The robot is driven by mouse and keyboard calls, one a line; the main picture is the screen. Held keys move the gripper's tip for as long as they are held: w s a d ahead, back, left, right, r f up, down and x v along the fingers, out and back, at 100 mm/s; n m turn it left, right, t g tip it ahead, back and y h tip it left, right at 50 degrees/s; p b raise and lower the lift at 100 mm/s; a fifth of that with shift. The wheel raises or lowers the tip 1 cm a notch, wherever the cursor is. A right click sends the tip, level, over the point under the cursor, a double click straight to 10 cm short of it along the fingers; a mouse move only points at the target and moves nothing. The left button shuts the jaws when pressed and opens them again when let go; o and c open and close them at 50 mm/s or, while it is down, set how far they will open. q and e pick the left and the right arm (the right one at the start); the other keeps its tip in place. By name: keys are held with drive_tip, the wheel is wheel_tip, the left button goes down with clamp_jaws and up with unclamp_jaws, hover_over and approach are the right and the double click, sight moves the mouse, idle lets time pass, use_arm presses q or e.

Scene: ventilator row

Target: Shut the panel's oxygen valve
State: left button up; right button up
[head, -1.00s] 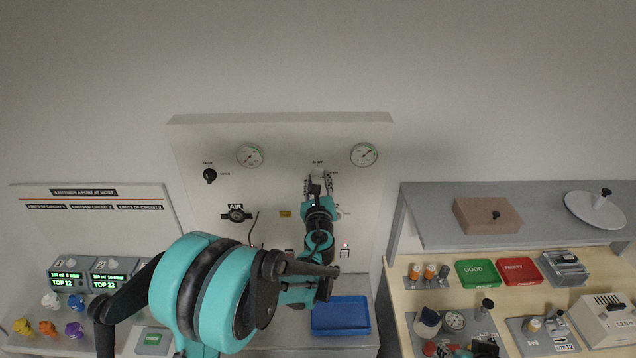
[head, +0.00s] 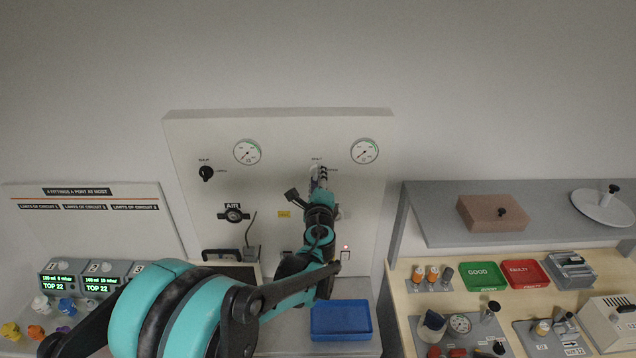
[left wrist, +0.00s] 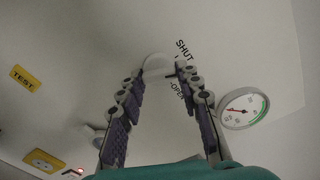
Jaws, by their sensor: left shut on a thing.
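The wall panel (head: 280,135) stands ahead of me. Its oxygen valve has a pale round knob (left wrist: 158,62), beside SHUT and OPEN markings in the left wrist view. My left gripper (head: 317,175) is at this knob, and in the left wrist view its two fingers (left wrist: 155,85) stand on either side of it, shut on it. In the head view the gripper mostly hides the knob. A round gauge (head: 364,151) sits to the right; it also shows in the left wrist view (left wrist: 244,108), its needle pointing away from the green band. My right gripper is out of view.
A black knob (head: 206,173) and another gauge (head: 247,152) are on the panel's left, above the AIR outlet (head: 233,214). A blue tray (head: 341,319) lies below the panel. A bench with green (head: 482,276) and red (head: 525,273) trays stands right.

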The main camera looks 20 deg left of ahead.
use_arm(q)
drive_tip(key=n+b, duration=0.1)
drive_tip(key=n, duration=0.3)
drive_tip(key=shift+n, duration=0.3)
idle(0.3)
drive_tip(key=o, duration=1.2)
drive_tip(key=shift+c, duration=0.2)
drive_tip(key=shift+s, duration=0.15)
drive_tip(key=v, duration=1.2)
